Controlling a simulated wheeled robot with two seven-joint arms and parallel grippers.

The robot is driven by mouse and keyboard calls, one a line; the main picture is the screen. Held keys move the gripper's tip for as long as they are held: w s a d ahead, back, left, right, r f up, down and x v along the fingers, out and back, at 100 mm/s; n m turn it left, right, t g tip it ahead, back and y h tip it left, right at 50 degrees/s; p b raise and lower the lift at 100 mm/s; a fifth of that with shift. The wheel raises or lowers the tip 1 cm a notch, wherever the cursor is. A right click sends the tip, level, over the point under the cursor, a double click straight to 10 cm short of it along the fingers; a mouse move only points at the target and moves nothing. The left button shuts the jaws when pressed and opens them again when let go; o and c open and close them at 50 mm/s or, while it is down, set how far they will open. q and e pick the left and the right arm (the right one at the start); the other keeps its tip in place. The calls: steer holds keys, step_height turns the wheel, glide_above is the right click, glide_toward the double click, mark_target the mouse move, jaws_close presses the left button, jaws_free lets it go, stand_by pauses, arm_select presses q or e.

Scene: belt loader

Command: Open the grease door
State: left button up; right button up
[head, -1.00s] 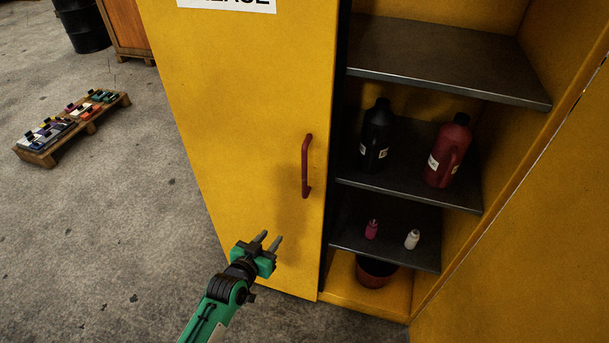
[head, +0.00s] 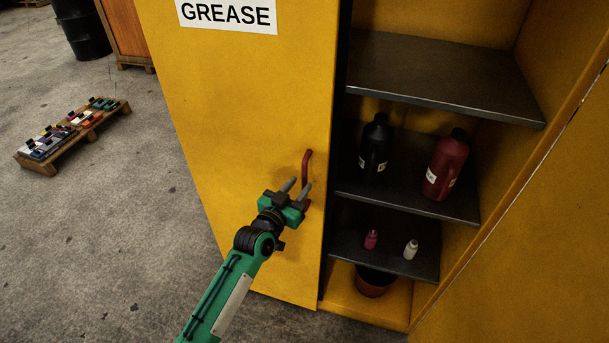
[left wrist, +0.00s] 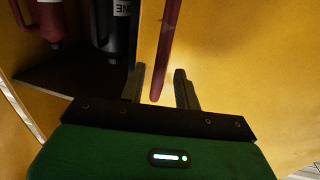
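The grease door (head: 235,130) is a yellow cabinet door with a white GREASE label (head: 227,15); it stands beside the open half of the cabinet. Its dark red vertical handle (head: 307,166) is near the door's right edge, its lower part partly hidden by my gripper. My left gripper (head: 297,187) is open at the handle's lower end. In the left wrist view the handle (left wrist: 165,55) ends between the two spread fingers (left wrist: 160,84), which are not closed on it. My right gripper is not in view.
The open cabinet shelves (head: 440,75) hold a black bottle (head: 375,148), a red jug (head: 446,165) and two small bottles. A dark red bucket (head: 374,281) sits at the bottom. A pallet with coloured items (head: 72,132) lies on the floor at left.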

mark_target(303, 181)
arm_select(q)
steer(key=shift+p+x, duration=0.35)
steer(key=shift+x, duration=1.6)
jaws_close()
